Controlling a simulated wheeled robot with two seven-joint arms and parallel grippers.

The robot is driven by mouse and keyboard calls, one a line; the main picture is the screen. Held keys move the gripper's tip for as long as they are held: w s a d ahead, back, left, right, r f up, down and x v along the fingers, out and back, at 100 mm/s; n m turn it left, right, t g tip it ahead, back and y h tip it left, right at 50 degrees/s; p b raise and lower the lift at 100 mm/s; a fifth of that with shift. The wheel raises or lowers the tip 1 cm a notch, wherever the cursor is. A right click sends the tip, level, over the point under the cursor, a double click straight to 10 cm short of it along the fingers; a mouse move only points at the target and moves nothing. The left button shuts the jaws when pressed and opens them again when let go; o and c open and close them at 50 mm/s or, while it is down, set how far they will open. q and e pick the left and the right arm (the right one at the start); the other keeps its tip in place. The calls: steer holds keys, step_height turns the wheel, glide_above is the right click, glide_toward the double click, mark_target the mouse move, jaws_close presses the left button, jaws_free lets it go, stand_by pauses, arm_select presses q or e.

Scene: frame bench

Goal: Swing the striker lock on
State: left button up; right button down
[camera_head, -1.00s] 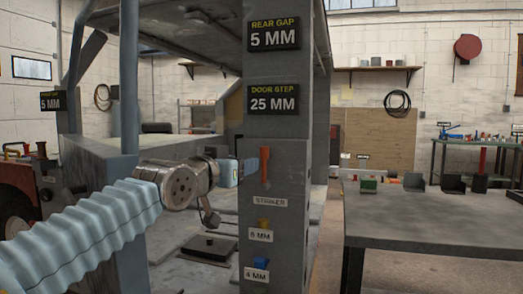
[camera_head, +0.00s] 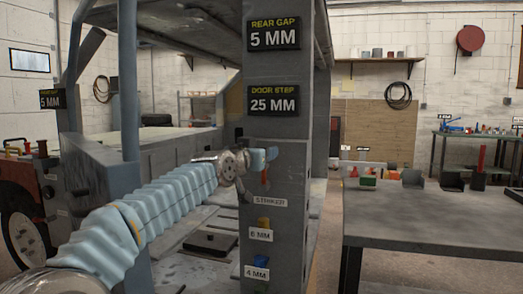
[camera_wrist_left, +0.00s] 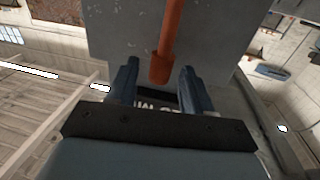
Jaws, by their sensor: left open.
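The striker lock is an orange-red lever (camera_head: 265,180) on the grey post (camera_head: 285,222), above the STRIKER label (camera_head: 270,202). In the head view my left gripper (camera_head: 268,156) is at the lever and covers its upper part. In the left wrist view the lever (camera_wrist_left: 167,50) hangs down the middle, its thick end between the two dark fingers of my left gripper (camera_wrist_left: 160,88). The fingers are open, with a gap on each side of the lever. My right gripper is not in view.
A yellow part (camera_head: 263,223) and a blue part (camera_head: 261,261) sit lower on the post, by the 6 MM and 4 MM labels. A grey table (camera_head: 430,218) with small items stands to the right, with a floor gap between.

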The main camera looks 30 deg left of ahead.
arm_select(q)
jaws_close()
